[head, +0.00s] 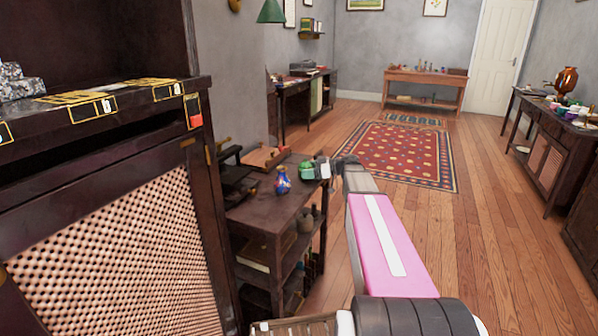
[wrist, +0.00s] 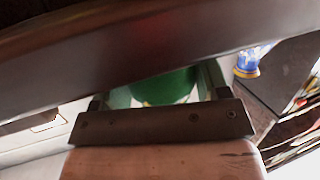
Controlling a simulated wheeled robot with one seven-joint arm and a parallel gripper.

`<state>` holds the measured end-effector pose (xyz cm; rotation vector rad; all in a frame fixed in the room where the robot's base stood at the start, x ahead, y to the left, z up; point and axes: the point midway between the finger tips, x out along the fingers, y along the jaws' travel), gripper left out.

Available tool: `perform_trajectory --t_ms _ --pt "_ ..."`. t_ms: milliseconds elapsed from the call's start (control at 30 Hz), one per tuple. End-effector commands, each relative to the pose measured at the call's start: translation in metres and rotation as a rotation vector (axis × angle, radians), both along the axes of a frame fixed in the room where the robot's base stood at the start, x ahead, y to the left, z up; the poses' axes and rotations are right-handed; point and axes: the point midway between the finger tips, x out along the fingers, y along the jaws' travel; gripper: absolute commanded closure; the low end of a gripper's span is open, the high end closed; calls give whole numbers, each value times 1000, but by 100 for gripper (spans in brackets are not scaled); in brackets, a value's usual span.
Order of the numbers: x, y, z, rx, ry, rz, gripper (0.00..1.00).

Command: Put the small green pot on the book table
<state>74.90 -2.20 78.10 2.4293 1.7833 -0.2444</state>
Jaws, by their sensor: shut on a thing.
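The small green pot (head: 306,171) is at the far right corner of a dark wooden table (head: 262,212), as seen in the head view. My gripper (head: 316,170) is shut on it from the right. I cannot tell whether the pot touches the tabletop or is held just above it. Which table is the book table is not clear; a book-like block (head: 252,255) lies on the shelf below this tabletop.
A blue patterned vase (head: 282,180) stands left of the pot, close to it. Dark and tan items lie behind on the same table. A tall dark cabinet (head: 110,240) fills the left. Wooden floor (head: 490,240) and a red rug (head: 395,152) lie open to the right.

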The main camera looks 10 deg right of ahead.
Motion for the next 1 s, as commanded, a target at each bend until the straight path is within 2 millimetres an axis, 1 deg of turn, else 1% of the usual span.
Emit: perform_trajectory --t_ms 300,667,700,767,1000 --pt "12 37 0 1 -1 0 60" --pt "11 35 -4 1 0 -1 60" --pt "11 35 -4 0 0 -1 25" --pt "11 35 -4 0 0 -1 6" --pt "11 35 -4 0 0 -1 6"
